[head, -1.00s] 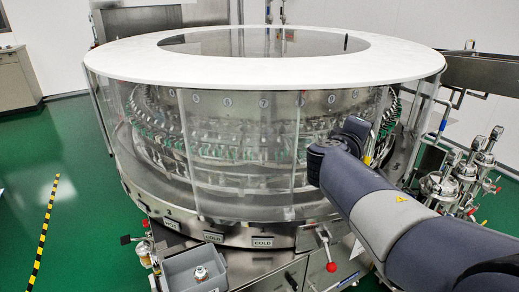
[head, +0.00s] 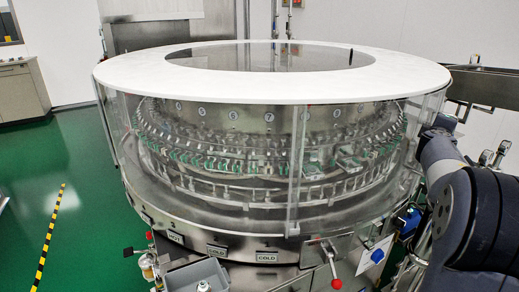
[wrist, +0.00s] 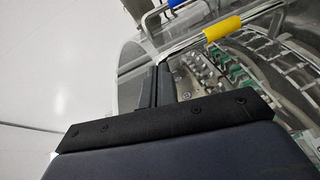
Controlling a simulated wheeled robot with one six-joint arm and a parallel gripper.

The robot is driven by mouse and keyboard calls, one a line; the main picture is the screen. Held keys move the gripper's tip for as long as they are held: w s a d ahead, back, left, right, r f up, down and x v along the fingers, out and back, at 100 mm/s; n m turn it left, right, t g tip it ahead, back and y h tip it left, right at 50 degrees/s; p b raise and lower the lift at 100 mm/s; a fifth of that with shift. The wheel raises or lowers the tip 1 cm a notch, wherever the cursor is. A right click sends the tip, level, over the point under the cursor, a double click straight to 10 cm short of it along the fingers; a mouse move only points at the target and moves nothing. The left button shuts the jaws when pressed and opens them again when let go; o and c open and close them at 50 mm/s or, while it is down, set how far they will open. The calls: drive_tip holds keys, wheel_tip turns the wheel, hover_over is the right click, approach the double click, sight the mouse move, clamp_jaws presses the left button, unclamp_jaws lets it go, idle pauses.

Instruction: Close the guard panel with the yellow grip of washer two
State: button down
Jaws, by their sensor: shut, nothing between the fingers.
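Washer two (head: 270,62) is the large round machine with a white ring top and clear guard panels. A clear panel (head: 340,170) with an upright edge shows right of centre on its front. The yellow grip (wrist: 222,26) is a sleeve on a metal bar in the wrist view, above and right of my fingers; I cannot make it out in the head view. My gripper (wrist: 161,68) is shut and empty, its fingertips close to the bar and left of the yellow grip. I cannot tell whether they touch the bar. In the head view my arm hides the fingers.
A blue grip (wrist: 180,3) shows at the top of the wrist view. Green floor (head: 80,190) is clear at the left.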

drive_tip(key=shift+w+d+r+p, duration=0.2)
drive_tip(key=shift+d+r, duration=0.05)
drive_tip(key=shift+d, duration=0.25)
drive_tip(key=shift+w+d+r+p, duration=0.15)
drive_tip(key=shift+w+d+r, duration=0.1)
drive_tip(key=shift+d, duration=0.2)
drive_tip(key=shift+r, duration=0.15)
